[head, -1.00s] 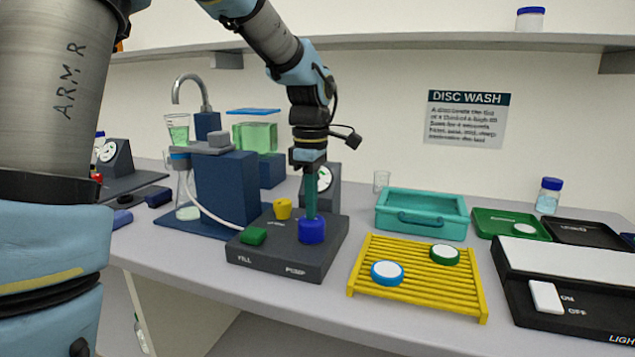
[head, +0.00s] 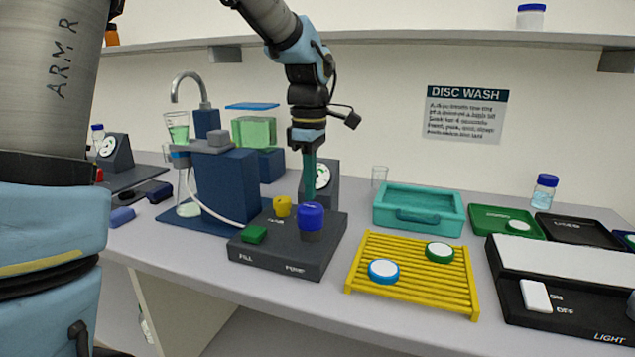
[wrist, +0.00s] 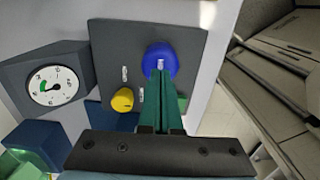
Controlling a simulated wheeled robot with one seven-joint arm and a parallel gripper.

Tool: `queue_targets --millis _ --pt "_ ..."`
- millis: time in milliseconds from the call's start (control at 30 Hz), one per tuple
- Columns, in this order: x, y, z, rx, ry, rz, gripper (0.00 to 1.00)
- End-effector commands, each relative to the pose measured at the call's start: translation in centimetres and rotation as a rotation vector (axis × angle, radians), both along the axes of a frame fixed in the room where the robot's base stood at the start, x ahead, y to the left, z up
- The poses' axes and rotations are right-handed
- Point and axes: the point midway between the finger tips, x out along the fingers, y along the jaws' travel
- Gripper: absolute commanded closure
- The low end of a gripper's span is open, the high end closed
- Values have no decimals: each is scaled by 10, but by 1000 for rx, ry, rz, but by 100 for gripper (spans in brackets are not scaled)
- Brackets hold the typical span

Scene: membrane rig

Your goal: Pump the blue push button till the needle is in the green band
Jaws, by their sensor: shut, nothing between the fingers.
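The blue push button (head: 311,216) stands raised on its grey stem at the right of the dark pump box (head: 275,262). It also shows in the wrist view (wrist: 160,58). My gripper (head: 310,200) is shut and empty, its teal fingers pointing down at the button's top. In the wrist view the fingertips (wrist: 160,74) overlap the button's edge; I cannot tell whether they touch. The gauge (head: 323,180) behind the box is partly hidden by my fingers. In the wrist view its white dial (wrist: 52,87) shows a green band and a dark needle; whether the needle lies in the band is unclear.
A green button (head: 254,234) and a yellow knob (head: 282,207) sit on the same box. A yellow rack (head: 410,275) with two discs stands to the right, a teal tray (head: 418,210) behind it. The blue stand with flask and tap (head: 228,185) is at left.

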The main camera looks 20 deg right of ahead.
Motion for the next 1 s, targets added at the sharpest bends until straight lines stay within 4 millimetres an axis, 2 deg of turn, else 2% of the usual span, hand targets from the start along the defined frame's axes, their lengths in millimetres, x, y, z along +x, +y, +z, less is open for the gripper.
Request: queue_targets --millis 500,1000 --pt "0 0 -2 0 0 0 100" --pt "0 0 -29 1 1 0 100"
